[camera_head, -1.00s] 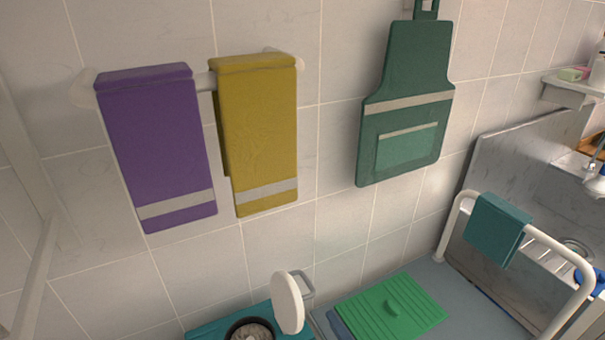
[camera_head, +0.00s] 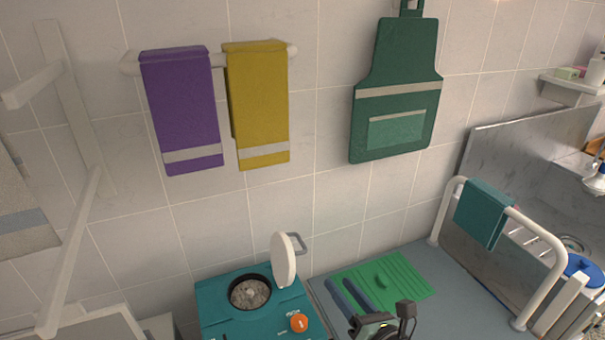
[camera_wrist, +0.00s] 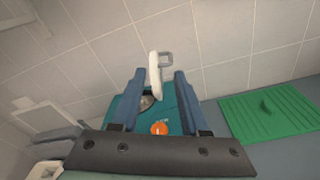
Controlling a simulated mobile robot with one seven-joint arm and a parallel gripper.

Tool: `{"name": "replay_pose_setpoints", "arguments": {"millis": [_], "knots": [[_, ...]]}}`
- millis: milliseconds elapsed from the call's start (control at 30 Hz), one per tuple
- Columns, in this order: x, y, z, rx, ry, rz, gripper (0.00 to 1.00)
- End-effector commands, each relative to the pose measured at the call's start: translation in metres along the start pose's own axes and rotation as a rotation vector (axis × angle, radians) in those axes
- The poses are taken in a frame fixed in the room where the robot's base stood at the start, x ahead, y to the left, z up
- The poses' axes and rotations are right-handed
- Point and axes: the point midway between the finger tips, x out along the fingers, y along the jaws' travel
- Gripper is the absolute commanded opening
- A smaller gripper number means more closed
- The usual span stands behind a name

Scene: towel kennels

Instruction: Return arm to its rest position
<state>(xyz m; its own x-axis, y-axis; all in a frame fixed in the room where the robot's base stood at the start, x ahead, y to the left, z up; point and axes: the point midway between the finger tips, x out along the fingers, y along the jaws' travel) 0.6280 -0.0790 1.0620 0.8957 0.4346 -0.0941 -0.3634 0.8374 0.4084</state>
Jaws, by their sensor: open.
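My gripper (camera_head: 343,284) is at the bottom of the head view, its two blue fingers apart and seen in front of the green ribbed mat. In the wrist view my gripper (camera_wrist: 158,76) is open, with nothing held between the fingers. Beyond them is a teal machine (camera_head: 220,311) with an orange knob (camera_head: 299,323), a raised white lid (camera_head: 284,262) and a round dark opening with greyish contents. I cannot tell the gripper's exact height above the counter.
A purple towel (camera_head: 184,110) and a yellow towel (camera_head: 259,100) hang on a wall rail. A green apron (camera_head: 400,85) hangs to their right. A teal cloth (camera_head: 484,213) drapes over a white rail (camera_head: 546,246). The green mat (camera_head: 402,277) lies on the grey counter (camera_head: 450,300).

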Motion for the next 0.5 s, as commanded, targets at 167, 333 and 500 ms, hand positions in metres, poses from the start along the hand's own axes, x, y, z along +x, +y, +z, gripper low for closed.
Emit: {"name": "replay_pose_setpoints", "arguments": {"millis": [167,333,500], "knots": [[0.022,0.038,0.077,-0.706,0.005,-0.047,0.45],[0.025,0.095,0.172,-1.512,-0.022,-0.184,0.45],[-0.002,0.172,0.270,-2.256,-0.041,-0.463,0.45]]}}
